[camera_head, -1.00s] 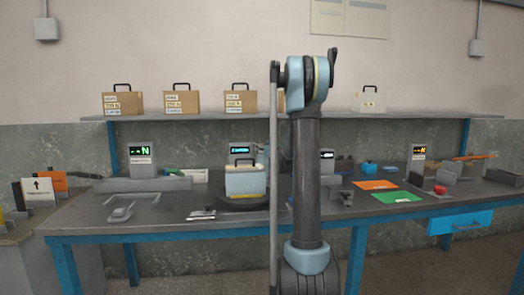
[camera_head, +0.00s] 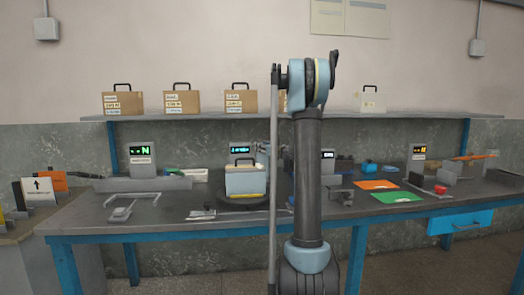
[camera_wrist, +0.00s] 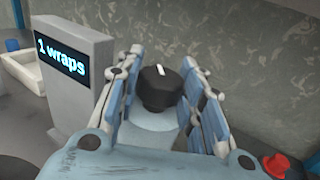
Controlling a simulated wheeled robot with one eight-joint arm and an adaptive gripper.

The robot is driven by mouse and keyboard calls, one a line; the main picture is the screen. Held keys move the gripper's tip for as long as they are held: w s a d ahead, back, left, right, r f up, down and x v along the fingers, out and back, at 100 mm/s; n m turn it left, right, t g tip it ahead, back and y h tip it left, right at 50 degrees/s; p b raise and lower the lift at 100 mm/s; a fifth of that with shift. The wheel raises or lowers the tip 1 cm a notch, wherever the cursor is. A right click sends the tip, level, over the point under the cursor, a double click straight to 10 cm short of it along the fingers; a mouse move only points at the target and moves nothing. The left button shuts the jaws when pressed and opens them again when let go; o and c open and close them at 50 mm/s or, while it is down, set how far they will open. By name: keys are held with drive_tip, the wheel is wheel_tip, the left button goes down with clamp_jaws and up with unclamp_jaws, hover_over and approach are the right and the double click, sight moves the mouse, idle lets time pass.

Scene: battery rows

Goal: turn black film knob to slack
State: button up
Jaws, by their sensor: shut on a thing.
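The black film knob (camera_wrist: 160,88), a round dark cap with a white mark on top, sits between the two blue-padded fingers of my gripper (camera_wrist: 163,72) in the wrist view. My gripper is shut on the knob; the exact contact is partly hidden by the fingers. Left of it, a grey display unit (camera_wrist: 88,90) reads "1 wraps". In the head view this display (camera_head: 240,151) stands behind a pale box with a black handle (camera_head: 245,180) on a dark round turntable (camera_head: 230,204). The knob cannot be made out there.
The grey workbench (camera_head: 170,215) carries a green sheet (camera_head: 397,197), an orange sheet (camera_head: 375,184) and a red button (camera_head: 440,190). A shelf (camera_head: 330,115) with handled boxes runs above. In the wrist view, a red knob (camera_wrist: 275,166) lies at lower right.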

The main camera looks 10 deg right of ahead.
drive_tip(key=n+g+y, duration=0.1)
drive_tip(key=n+y, duration=0.1)
drive_tip(key=n+g+y, duration=0.2)
drive_tip(key=y, duration=0.1)
drive_tip(key=shift+w+d+g, duration=0.1)
drive_tip(key=shift+d+g, duration=0.05)
drive_tip(key=shift+g, duration=0.15)
drive_tip(key=shift+n+g+y, duration=1.8)
drive_tip(key=shift+n+g, duration=0.1)
drive_tip(key=shift+g, duration=0.6)
drive_tip(key=o, duration=1.1)
drive_tip(key=shift+r, duration=0.1)
wheel_tip(320, 180, up, 10)
drive_tip(key=shift+f, duration=0.1)
